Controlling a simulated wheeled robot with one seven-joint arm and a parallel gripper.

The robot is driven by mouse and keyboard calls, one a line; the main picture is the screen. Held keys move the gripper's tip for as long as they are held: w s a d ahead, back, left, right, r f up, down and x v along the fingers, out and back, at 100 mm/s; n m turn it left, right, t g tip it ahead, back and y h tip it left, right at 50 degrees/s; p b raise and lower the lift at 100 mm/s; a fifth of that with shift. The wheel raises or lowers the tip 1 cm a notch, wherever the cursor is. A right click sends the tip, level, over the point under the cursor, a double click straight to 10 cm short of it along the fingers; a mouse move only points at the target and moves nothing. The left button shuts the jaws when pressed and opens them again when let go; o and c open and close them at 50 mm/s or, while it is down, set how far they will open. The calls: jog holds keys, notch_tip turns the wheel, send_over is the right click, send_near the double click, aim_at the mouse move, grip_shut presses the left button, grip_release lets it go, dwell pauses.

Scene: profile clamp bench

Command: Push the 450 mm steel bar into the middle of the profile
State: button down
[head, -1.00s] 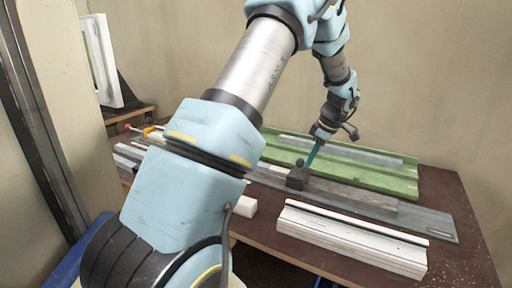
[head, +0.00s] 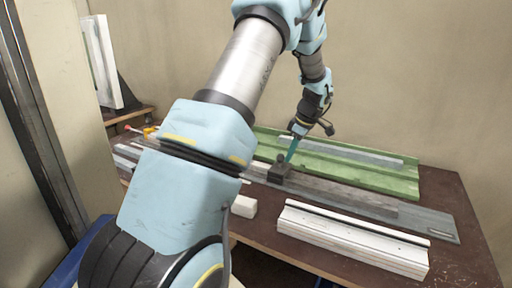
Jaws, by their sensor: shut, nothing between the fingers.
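My gripper (head: 291,153) has teal fingers that are shut and point down at a small dark block with a round knob (head: 279,173). The fingertips are at or against the block; exact contact is too small to tell. The block stands on a long flat grey rail (head: 425,218), and a dark grey bar (head: 350,197) lies along the rail to its right. A white profile (head: 350,240) with a dark lengthwise groove lies in front. A pale grey strip (head: 345,150) lies along the green piece behind. I cannot tell which bar is the 450 mm one.
The long green piece (head: 395,181) lies behind the rail. A white block (head: 244,206) is near the front edge, left of the profile. Several bars and a yellow-handled tool (head: 150,131) are at the far left. My arm hides part of the bench (head: 465,245).

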send_over(266, 166)
jog(key=shift+s+d, duration=0.1)
jog(key=shift+d, duration=0.35)
dwell(0.4)
jog(key=shift+w+a, duration=0.25)
jog(key=shift+a, duration=0.25)
dwell(0.6)
jog(key=shift+d, duration=0.1)
jog(key=shift+s+d+b, duration=0.3)
jog(key=shift+s+d, duration=0.1)
jog(key=shift+d, duration=0.2)
notch_tip(266, 166, up, 7)
jog(key=p, duration=0.4)
jog(key=s+a+m+h, duration=0.1)
jog(key=s+a+m, duration=0.2)
jog(key=s, duration=0.6)
jog(key=s+a+m+h, duration=0.1)
jog(key=s+a+m, duration=0.3)
jog(key=s, duration=0.5)
jog(key=s+a+m+h, duration=0.1)
jog(key=s+a+m, duration=0.2)
jog(key=s+m, duration=0.3)
jog(key=s, duration=0.4)
jog(key=shift+a+r, duration=0.2)
